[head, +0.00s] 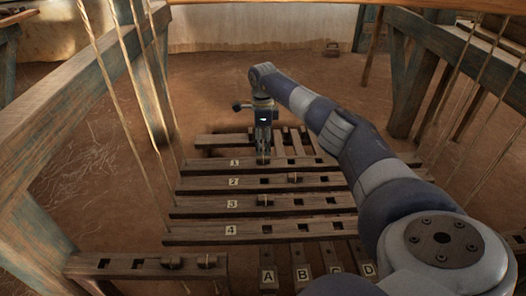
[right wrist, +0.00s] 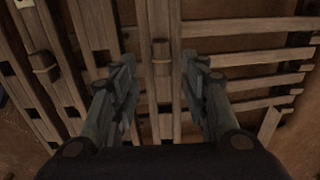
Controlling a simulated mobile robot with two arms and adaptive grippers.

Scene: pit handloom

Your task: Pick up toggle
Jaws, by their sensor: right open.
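My right gripper (head: 263,145) points down over the bar labelled 1 (head: 215,163). In the right wrist view its two fingers (right wrist: 160,68) are apart, with a small wooden toggle (right wrist: 162,57) on a bar showing in the gap between them. Whether the fingers touch it is not clear. Other toggles sit on bar 2 (head: 294,178) and bar 3 (head: 264,201), and two sit on the short bar (head: 135,263) at the lower left. Another toggle (right wrist: 45,66) shows left of the fingers in the wrist view. My left gripper is out of view.
Slotted bars labelled 1 to 4 lie across the middle, with bar 4 (head: 190,235) nearest. Upright slats marked A to D (head: 298,258) stand below them. Ropes (head: 118,95) and wooden frame posts (head: 45,225) flank both sides. The earthen floor (head: 225,80) beyond is mostly clear.

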